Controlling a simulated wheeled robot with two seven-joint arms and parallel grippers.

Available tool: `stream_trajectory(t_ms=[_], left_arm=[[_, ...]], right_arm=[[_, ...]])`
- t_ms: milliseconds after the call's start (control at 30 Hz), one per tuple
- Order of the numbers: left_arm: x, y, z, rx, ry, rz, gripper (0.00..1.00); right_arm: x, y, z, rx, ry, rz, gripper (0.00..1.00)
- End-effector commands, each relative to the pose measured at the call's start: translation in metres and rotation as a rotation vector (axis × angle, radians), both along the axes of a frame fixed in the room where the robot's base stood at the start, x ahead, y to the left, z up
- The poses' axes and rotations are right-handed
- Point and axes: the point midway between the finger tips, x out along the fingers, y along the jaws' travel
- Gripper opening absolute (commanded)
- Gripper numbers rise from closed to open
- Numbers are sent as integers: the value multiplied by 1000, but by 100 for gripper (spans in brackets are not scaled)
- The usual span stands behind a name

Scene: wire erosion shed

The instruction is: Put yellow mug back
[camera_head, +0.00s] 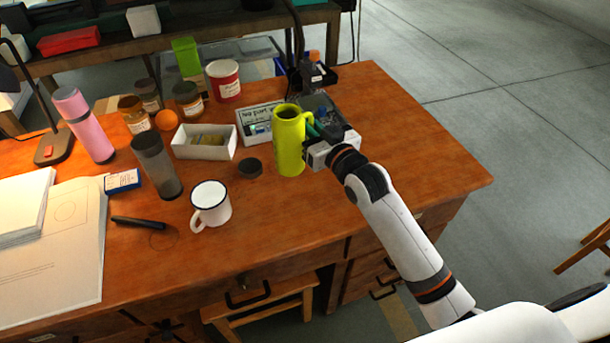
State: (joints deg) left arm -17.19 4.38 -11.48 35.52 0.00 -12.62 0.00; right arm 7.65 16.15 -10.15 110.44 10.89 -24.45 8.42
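The yellow mug (289,146) is tall and yellow-green, with its handle on the right side. It is upright at the middle of the wooden desk, and its base appears to be at the desk top. My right gripper (316,135) comes in from the right and is at the mug's handle side. Its fingertips are partly hidden by the gripper body and the handle, so I cannot tell whether they are closed on the handle. My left gripper is not in view.
A dark round lid (250,168) and a white enamel mug (210,204) are left of the yellow mug. A white box (190,153), a printed card (247,131) and a red-white tin (223,80) are behind. The desk's right side (420,160) is clear.

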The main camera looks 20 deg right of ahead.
Motion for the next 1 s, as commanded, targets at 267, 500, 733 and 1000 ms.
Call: stream_trajectory(t_ms=[267, 500, 733, 1000], left_arm=[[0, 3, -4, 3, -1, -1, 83], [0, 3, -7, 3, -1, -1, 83], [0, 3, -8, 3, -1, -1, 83], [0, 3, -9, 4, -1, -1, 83]], right_arm=[[0, 0, -39, 3, -1, 0, 0], [0, 0, -70, 3, 0, 0, 0], [0, 1, -77, 3, -3, 1, 0], [0, 1, -81, 3, -2, 0, 0]])
